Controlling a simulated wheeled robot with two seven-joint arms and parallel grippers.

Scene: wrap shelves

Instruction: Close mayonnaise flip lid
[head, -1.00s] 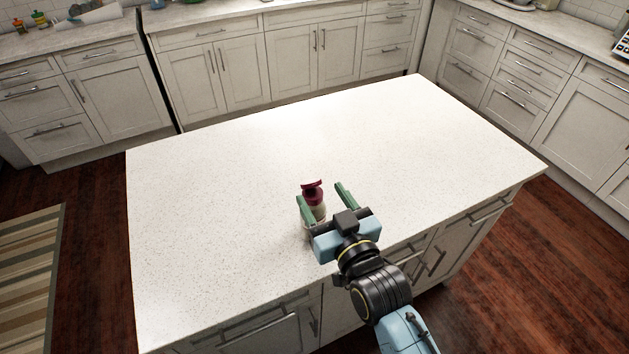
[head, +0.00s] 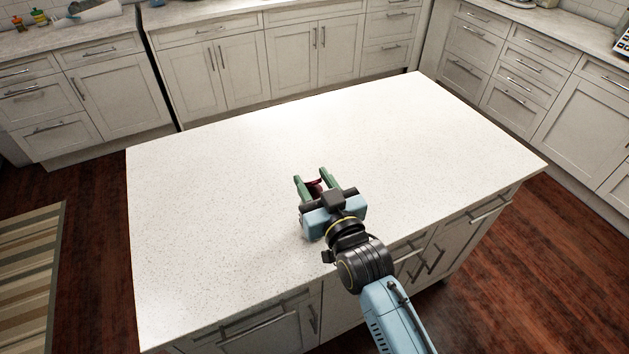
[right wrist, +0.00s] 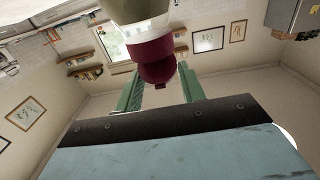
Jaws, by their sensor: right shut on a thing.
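The mayonnaise bottle has a pale body and a dark red cap with a flip lid. In the head view my right gripper (head: 311,177) covers most of it, and only part of the dark red lid (head: 315,187) shows between the green fingers. In the right wrist view the pale bottle (right wrist: 137,10) comes in upside down from the top, with its dark red cap (right wrist: 151,47) and the rounded lid (right wrist: 157,72) below. My right gripper (right wrist: 160,78) is shut on the lid, a finger at each side. The exact lid angle is hard to tell. My left gripper is not in view.
The bottle is at the white island counter (head: 230,200), near its front edge. The rest of the counter top is clear. White cabinets (head: 240,75) line the walls behind, and a striped rug (head: 30,270) lies on the floor at the left.

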